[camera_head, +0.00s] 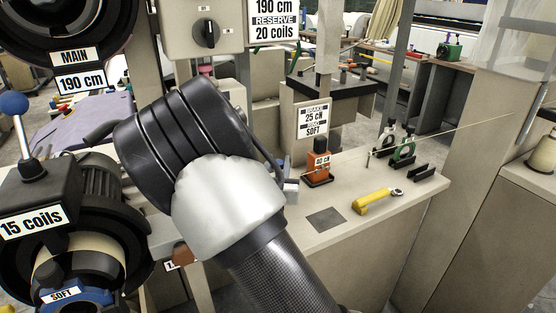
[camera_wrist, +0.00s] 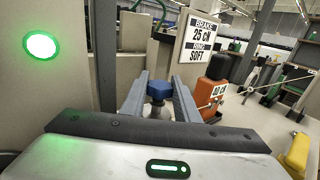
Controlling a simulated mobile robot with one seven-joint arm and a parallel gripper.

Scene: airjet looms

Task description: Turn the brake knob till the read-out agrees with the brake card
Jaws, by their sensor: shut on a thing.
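The brake card (camera_head: 313,119) reads "BRAKE 25 cN, RING SOFT"; it also shows in the wrist view (camera_wrist: 200,39). The orange brake unit (camera_head: 318,175) stands on the bench near the card, and its read-out plate (camera_head: 322,160) shows 40 cN. In the wrist view the orange unit (camera_wrist: 208,95) is to the right of my fingers and apart from them. My gripper (camera_wrist: 159,84) is shut on a blue knob (camera_wrist: 158,91), with one finger on each side. In the head view my arm hides most of my gripper (camera_head: 291,187) and the knob.
A yellow tool (camera_head: 375,202) and a dark square pad (camera_head: 325,219) lie on the bench (camera_head: 350,235). A lever with a blue ball (camera_head: 14,104) rises at the left.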

